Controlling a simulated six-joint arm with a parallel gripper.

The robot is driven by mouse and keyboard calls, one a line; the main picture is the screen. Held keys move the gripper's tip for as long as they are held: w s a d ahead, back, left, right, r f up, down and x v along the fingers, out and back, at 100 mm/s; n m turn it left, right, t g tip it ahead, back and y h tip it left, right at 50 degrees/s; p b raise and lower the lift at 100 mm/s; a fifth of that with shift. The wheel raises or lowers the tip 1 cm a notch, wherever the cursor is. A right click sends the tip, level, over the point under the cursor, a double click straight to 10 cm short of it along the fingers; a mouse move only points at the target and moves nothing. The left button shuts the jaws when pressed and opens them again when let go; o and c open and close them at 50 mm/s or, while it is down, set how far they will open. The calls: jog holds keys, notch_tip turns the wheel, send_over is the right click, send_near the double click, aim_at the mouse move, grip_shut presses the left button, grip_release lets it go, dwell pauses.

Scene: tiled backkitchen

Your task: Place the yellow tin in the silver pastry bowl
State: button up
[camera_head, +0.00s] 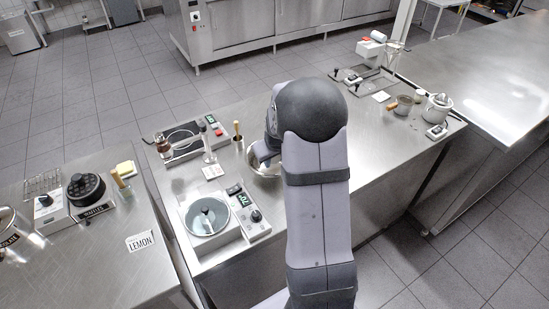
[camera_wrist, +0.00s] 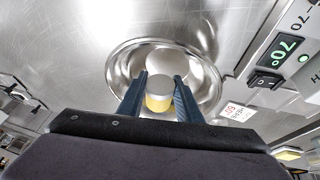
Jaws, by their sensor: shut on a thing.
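The yellow tin (camera_wrist: 158,97) has a grey lid or upper end and a yellow side. My gripper (camera_wrist: 160,88) is shut on it, with one dark finger on each side. In the wrist view the tin and fingers overlap the silver pastry bowl (camera_wrist: 203,66), whose shiny rim shows around them. I cannot tell how high the tin is above the bowl's floor. In the head view my arm hides the tin and most of the bowl (camera_head: 262,170); only part of the bowl shows left of the arm.
A device with a round glass-like plate (camera_head: 207,216) and a green display stands left of the bowl. Behind it are another device (camera_head: 180,139) and a wooden-handled tool (camera_head: 238,131). A waffle maker (camera_head: 87,190) stands on the left counter.

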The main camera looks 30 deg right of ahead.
jog(key=o, duration=1.1)
jog(key=shift+r, duration=0.1)
notch_tip(320, 180, up, 7)
jog(key=p, duration=0.5)
jog(key=s+a+g, duration=0.1)
jog(key=s+a, duration=0.5)
jog(key=s, duration=0.2)
jog(key=s+a+r+g+y, duration=0.1)
jog(key=s+a+g, duration=0.1)
jog(key=s+a, duration=0.5)
jog(key=s+a+g+y, duration=0.1)
jog(key=s+a, duration=0.6)
jog(key=s, duration=0.2)
jog(key=shift+s+r+g, duration=0.2)
jog(key=shift+s+g, duration=0.1)
jog(key=shift+s, duration=0.05)
